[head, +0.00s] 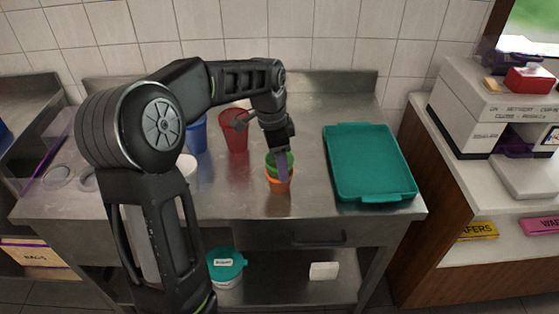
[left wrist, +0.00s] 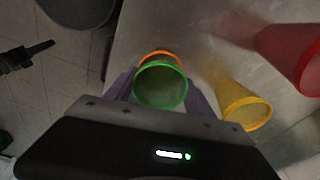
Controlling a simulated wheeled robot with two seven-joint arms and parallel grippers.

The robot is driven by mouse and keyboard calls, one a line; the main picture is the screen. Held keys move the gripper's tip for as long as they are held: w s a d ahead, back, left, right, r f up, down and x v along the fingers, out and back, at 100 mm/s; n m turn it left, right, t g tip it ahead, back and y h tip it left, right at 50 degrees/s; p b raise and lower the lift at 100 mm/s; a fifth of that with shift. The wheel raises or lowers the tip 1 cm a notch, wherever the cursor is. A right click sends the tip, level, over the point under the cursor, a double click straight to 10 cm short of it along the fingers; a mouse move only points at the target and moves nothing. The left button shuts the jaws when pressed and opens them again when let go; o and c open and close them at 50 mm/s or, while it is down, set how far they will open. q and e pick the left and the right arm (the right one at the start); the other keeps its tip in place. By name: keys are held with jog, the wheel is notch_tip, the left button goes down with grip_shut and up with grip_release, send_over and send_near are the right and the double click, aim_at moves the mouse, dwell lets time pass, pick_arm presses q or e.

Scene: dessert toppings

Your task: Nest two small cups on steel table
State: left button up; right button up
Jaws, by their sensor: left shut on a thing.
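My left gripper (head: 282,176) is over the steel table (head: 310,203), its purple fingers on either side of a small green cup (left wrist: 161,86). It is shut on the green cup, which also shows in the head view (head: 288,158). A small orange cup (head: 279,187) stands upright directly below; its rim shows behind the green rim in the left wrist view (left wrist: 160,54). How deep the green cup sits in the orange one is hidden. A dark part at the left wrist view's left edge looks like my right gripper (left wrist: 42,48); its jaws are unclear.
A yellow cup (left wrist: 246,107) is close beside the left gripper. A red cup (head: 234,132) and a blue cup (head: 198,138) stand farther back left. A teal tray (head: 370,197) lies on the right. Bare steel separates the tray from the cups.

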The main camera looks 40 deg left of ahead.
pick_arm(q)
jog(key=o, duration=1.4)
jog(key=shift+f, duration=0.1)
jog(key=shift+r, duration=0.2)
jog(key=shift+r+p, duration=3.5)
jog(key=shift+r, duration=0.9)
jog(key=shift+f, duration=0.1)
